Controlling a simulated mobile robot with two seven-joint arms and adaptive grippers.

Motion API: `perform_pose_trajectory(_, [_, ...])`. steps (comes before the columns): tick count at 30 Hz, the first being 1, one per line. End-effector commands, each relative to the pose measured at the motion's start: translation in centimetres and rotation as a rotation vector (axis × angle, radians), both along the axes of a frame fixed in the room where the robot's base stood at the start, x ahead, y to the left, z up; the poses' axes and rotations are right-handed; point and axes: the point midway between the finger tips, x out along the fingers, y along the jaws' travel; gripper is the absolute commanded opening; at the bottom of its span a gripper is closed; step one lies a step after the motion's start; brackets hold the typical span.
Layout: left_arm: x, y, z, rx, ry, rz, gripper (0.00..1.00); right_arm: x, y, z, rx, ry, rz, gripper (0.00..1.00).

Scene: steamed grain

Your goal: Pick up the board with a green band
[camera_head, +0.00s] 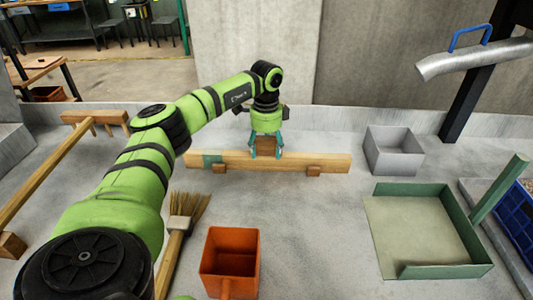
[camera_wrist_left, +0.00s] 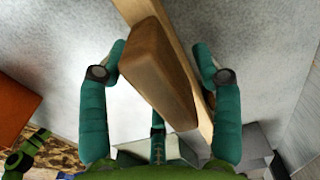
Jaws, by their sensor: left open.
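The wooden board (camera_head: 325,161) lies across the floor on two small wooden blocks, with a green band (camera_head: 212,159) near its left end. A brown wooden block-like handle (camera_head: 265,144) stands on its middle. My left gripper (camera_head: 266,154) is open above the board, one teal finger on each side of the handle. In the left wrist view, the handle (camera_wrist_left: 155,70) sits between the open fingers (camera_wrist_left: 160,58), and the board (camera_wrist_left: 182,45) runs under it. Gaps show beside the handle there. The green band does not show in the wrist view. My right gripper is not in view.
A grey open box (camera_head: 393,150) stands right of the board. A green-walled tray (camera_head: 440,270) lies at right. An orange bin (camera_head: 230,250) and a broom (camera_head: 180,225) lie nearer. A long wooden beam (camera_head: 40,185) is at left. Floor between board and bin is clear.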

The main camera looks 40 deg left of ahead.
Motion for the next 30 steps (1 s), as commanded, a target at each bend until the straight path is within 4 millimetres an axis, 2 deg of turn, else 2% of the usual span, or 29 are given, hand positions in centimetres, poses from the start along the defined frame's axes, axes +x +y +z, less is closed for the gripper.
perform_pose_trajectory(5, [0.0, 0.0, 0.0, 0.0, 0.0, -0.001, 0.65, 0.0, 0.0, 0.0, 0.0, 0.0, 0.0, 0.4])
perform_pose_trajectory(6, [0.0, 0.0, 0.0, 0.0, 0.0, -0.001, 0.49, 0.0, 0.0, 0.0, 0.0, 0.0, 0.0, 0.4])
perform_pose_trajectory(8, [0.0, 0.0, 0.0, 0.0, 0.0, -0.001, 0.25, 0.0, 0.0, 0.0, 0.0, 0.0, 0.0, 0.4])
perform_pose_trajectory(9, [0.0, 0.0, 0.0, 0.0, 0.0, -0.001, 0.09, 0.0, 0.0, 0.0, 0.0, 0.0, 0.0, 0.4])
perform_pose_trajectory(10, [0.0, 0.0, 0.0, 0.0, 0.0, -0.001, 0.0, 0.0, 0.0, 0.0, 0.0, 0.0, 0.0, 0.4])
perform_pose_trajectory(23, [0.1, 0.0, 0.4, -0.001, -0.002, -0.001, 0.0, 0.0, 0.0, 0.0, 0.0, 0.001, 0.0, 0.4])
perform_pose_trajectory(30, [0.2, -0.1, 3.0, -0.002, -0.007, -0.001, 0.0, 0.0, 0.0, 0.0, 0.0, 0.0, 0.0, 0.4])
